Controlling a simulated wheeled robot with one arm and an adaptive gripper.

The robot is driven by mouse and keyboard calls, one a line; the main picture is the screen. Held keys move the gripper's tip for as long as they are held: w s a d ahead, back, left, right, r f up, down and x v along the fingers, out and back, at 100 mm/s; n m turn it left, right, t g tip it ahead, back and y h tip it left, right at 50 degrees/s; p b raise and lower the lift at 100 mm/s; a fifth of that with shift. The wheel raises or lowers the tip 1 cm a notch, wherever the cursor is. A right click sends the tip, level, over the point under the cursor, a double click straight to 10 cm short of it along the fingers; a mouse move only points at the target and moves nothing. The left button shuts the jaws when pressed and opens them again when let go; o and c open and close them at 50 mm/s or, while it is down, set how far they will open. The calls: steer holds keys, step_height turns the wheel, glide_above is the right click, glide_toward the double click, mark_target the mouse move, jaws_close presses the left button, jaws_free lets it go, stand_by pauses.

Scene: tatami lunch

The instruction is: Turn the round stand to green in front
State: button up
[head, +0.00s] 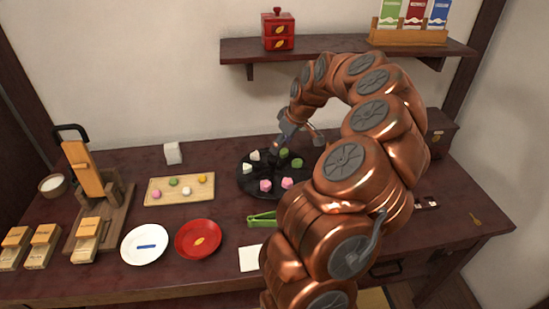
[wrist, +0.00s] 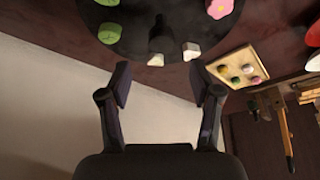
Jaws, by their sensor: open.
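The round stand (head: 246,186) is a black disc on the table in the head view. Pink sweets (head: 265,185) are on its front side, white sweets (head: 248,168) at the back left and green sweets (head: 297,163) at the back right. My gripper (head: 294,143) is above the back part of the stand, partly hidden by my arm. In the wrist view my gripper (wrist: 164,88) is open with nothing between its fingers. The stand's dark surface (wrist: 145,25) lies beyond the fingertips, with white sweets (wrist: 191,51) nearest and a dark post (wrist: 160,38). I cannot tell whether a finger touches the stand.
A wooden tray (head: 153,199) with small sweets lies left of the stand. Green tongs (head: 261,219), a red plate (head: 198,251) and a white plate (head: 145,258) are in front. A wall shelf (head: 340,46) hangs above the table, close to my arm.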

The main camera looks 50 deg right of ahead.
mark_target(273, 158)
steer(key=shift+p+x, duration=0.7)
steer(key=shift+x, duration=3.05)
steer(key=shift+a, duration=0.1)
steer(key=shift+c, duration=0.2)
jaws_close()
